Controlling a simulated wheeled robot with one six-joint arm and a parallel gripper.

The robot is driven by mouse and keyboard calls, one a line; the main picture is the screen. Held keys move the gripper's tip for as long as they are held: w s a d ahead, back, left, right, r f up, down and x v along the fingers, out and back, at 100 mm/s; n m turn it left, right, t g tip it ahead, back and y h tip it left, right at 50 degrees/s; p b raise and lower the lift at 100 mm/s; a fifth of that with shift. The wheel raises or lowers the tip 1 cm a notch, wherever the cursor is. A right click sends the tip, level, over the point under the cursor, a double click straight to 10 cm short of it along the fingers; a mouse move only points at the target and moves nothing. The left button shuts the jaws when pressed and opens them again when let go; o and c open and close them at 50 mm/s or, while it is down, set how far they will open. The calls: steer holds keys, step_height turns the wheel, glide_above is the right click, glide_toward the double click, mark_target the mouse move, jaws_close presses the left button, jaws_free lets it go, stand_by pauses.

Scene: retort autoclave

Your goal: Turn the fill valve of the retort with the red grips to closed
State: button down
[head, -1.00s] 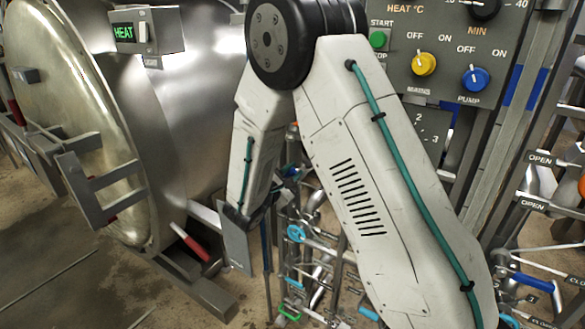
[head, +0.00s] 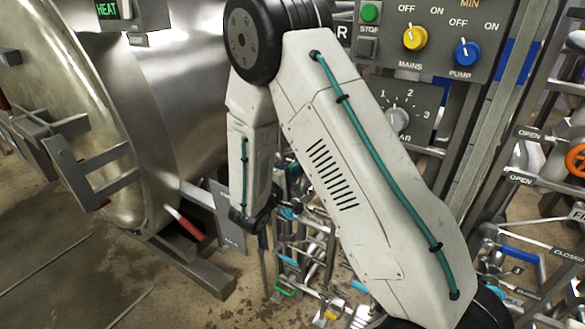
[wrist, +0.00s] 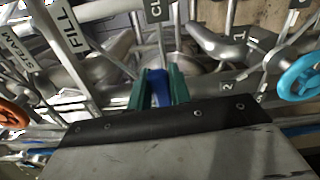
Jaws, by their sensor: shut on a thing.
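In the wrist view my gripper (wrist: 158,90) has its green fingers closed on a blue lever grip (wrist: 159,86), which shows between them. A white FILL label (wrist: 70,32) is on a bar at the upper left, and a partly visible label (wrist: 157,9) is above the fingers. In the head view the retort (head: 185,80) with a red grip (head: 185,222) stands at the left. My arm hangs in front of the pipework beside it, and my fingers cannot be made out there. The valve's exact angle cannot be told.
Pipework (head: 305,265) crowds the space under my arm. In the wrist view an orange wheel (wrist: 12,114) is at the left and a turquoise wheel (wrist: 300,78) at the right. A control panel (head: 435,35) is at the upper right. Bare floor (head: 60,270) lies at lower left.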

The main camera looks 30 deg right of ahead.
steer(key=shift+s+a+f+m, duration=0.1)
steer(key=shift+a+f+m, duration=0.1)
steer(key=shift+f+m, duration=0.3)
steer(key=shift+f, duration=0.1)
steer(key=c, duration=1.3)
jaws_free()
steer(key=shift+r, duration=0.2)
steer(key=v, duration=0.8)
steer(key=shift+f, duration=0.1)
